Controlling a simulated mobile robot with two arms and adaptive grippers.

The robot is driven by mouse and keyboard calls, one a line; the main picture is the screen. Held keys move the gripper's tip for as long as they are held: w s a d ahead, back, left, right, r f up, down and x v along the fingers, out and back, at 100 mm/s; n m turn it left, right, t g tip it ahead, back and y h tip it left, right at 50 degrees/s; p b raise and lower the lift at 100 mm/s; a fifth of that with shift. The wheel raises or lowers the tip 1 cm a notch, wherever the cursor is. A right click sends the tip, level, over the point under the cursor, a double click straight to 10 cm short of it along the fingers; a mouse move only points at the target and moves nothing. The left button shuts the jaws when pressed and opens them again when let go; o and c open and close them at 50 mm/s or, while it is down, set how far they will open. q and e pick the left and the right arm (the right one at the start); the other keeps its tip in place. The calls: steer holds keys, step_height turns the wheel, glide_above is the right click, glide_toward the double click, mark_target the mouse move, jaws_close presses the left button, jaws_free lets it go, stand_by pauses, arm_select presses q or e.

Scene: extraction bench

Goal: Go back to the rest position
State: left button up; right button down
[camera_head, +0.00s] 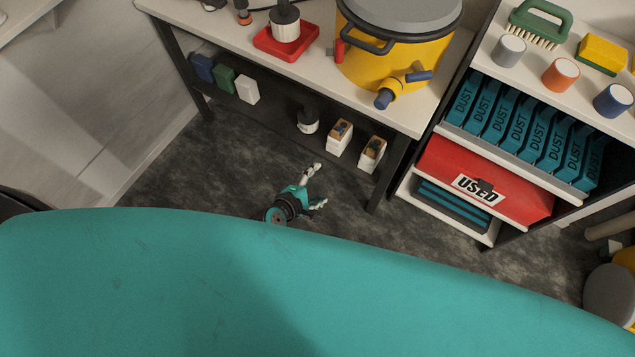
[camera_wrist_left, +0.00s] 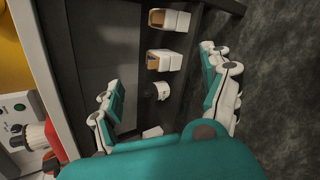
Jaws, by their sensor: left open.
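My left gripper (camera_head: 316,187) is in the middle of the head view, over the dark floor in front of the bench. Its fingers are spread, with nothing between them. The left wrist view shows the same open gripper (camera_wrist_left: 164,78), its two fingers apart, with the bench's lower shelf beyond. In the head view a large teal surface covers the lower part and hides my left arm behind the gripper. My right gripper is not in view.
The white bench top (camera_head: 213,22) carries a yellow drum (camera_head: 365,60) and a red tray (camera_head: 268,43). Its lower shelf holds white boxes (camera_head: 340,140) and a dark bottle (camera_head: 307,122). A rack with teal DUST packs (camera_head: 520,130) and a red USED bin (camera_head: 440,160) stands right. Floor left is clear.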

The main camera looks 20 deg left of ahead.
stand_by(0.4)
arm_select(q)
steer(key=s+a+f+m+g+y, duration=0.1)
steer(key=s+a+f+m+g, duration=0.2)
steer(key=s+f+m, duration=0.35)
steer(key=s+a+f+m+g+y, duration=0.1)
steer(key=s+a+f+m+g, duration=0.2)
steer(key=s+f, duration=0.7)
steer(key=s+a+f+m+g+y, duration=0.1)
steer(key=s+a+f+m, duration=0.2)
steer(key=s+m, duration=0.3)
steer(key=s+a+f+m+g+y, duration=0.1)
steer(key=s+m, duration=0.5)
steer(key=s, duration=0.7)
step_height(320, 180, down, 2)
steer(key=a+g, duration=0.1)
steer(key=a, duration=0.1)
steer(key=shift+a+f+g+p, duration=0.25)
steer(key=shift+a+g+p, duration=0.05)
steer(key=shift+a+p, duration=0.05)
